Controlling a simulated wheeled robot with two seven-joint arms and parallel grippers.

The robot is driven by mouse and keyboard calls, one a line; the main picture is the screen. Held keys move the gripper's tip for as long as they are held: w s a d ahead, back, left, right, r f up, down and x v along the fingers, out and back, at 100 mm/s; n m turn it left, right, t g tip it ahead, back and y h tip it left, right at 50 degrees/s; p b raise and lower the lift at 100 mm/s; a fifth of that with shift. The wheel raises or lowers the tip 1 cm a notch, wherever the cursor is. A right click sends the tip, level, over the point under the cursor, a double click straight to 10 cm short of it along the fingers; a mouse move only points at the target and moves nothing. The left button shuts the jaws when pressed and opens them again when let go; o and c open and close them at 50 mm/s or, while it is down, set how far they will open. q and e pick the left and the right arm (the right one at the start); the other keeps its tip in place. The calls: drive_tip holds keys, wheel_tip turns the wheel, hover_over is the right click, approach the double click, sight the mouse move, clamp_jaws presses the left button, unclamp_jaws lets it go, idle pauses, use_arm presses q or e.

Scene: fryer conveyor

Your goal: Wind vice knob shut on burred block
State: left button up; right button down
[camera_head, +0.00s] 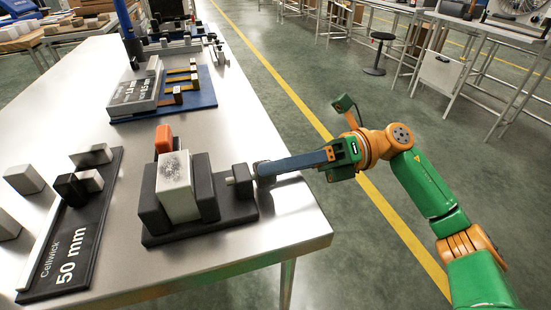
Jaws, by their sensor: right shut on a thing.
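The dark vice (151,215) stands near the right edge of the steel table. A pale grey block (175,200) with a rough, speckled top sits upright between its two dark jaws, which look close against its sides. The fingers mostly hide the knob. My left gripper is not in view.
An orange piece (163,138) stands just behind the block. A dark "50 mm" board (75,240) with small blocks lies to the left. A blue-based gauge fixture (205,98) stands farther back. Bare table lies between them; the table's right edge is close to the vice.

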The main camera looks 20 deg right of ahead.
drive_tip(key=shift+m, duration=0.3)
idle(0.4)
drive_tip(key=shift+c, duration=1.7)
unclamp_jaws()
drive_tip(key=shift+f, duration=0.1)
